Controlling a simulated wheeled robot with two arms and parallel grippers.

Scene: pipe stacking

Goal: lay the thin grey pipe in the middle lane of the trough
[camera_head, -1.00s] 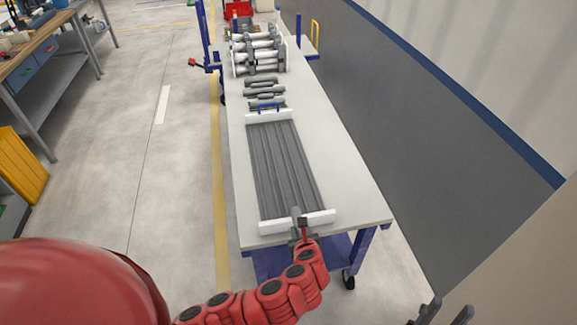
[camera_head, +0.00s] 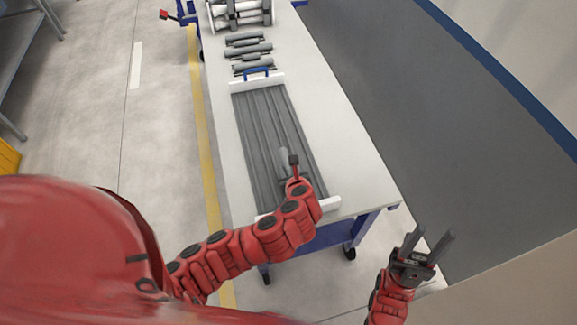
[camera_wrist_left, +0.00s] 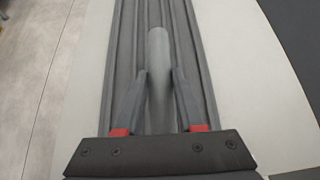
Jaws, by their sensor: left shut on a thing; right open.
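The grey trough (camera_head: 252,135) with long parallel lanes lies along the table between white end pieces. My left gripper (camera_head: 289,168) is over its near part and shut on the thin grey pipe (camera_head: 283,160). In the left wrist view the pipe (camera_wrist_left: 158,62) sits between the two fingers (camera_wrist_left: 160,98), pointing along the lanes over the trough's middle. Its near end is blurred between the fingers. I cannot tell whether it touches the trough floor. My right gripper (camera_head: 428,246) is open and empty, off the table's near right corner.
Several short grey pipes (camera_head: 250,52) lie beyond the trough, behind a blue handle (camera_head: 257,71). A rack with white and grey pipes (camera_head: 240,14) stands at the far end. The white table (camera_head: 335,125) is clear right of the trough.

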